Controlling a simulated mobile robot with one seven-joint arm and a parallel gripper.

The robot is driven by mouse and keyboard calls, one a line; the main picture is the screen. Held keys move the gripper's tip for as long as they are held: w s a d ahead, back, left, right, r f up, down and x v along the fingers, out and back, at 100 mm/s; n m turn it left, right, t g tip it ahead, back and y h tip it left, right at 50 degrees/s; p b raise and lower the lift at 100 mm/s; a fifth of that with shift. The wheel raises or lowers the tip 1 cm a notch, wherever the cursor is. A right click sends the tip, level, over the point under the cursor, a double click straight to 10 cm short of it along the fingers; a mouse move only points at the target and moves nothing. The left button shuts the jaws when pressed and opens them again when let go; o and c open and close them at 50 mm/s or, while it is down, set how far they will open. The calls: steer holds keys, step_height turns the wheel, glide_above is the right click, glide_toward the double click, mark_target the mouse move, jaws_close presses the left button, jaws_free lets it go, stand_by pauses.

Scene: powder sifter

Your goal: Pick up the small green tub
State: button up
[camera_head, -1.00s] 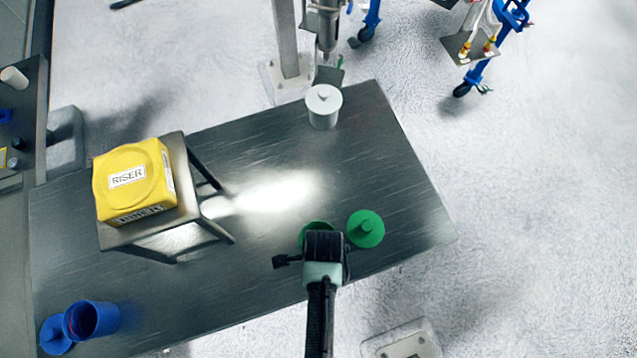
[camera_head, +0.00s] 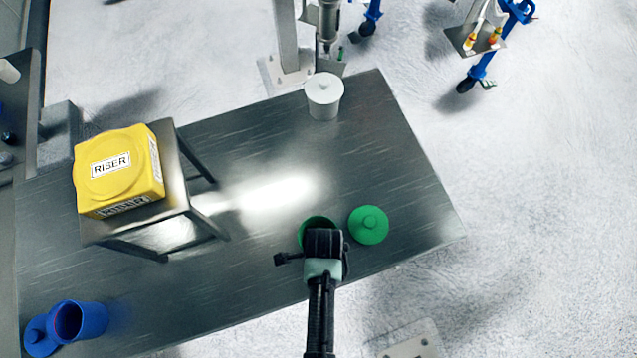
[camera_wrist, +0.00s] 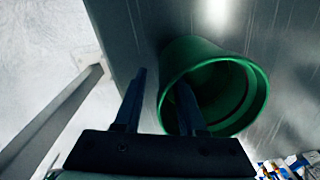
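The small green tub (camera_head: 312,222) stands on the metal table near its front edge, mostly hidden by my gripper (camera_head: 324,236) in the head view. In the wrist view the tub (camera_wrist: 190,54) is without a lid, its round mouth facing the camera. My gripper (camera_wrist: 162,90) is open there. Its right finger overlaps the tub's mouth and looks to be inside or just above it. The left finger is outside, to the left of the wall. I cannot tell whether either finger touches it. A green lid (camera_head: 368,225) lies on the table just right of the tub.
A yellow RISER box (camera_head: 120,172) sits on a small metal stand at left. A white lidded tub (camera_head: 323,96) stands at the back. A blue container (camera_head: 78,321) and blue lid (camera_head: 38,336) are at front left. The table (camera_head: 400,150) is clear right of centre.

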steer(key=shift+c, duration=0.2)
jaws_close()
stand_by(1.1)
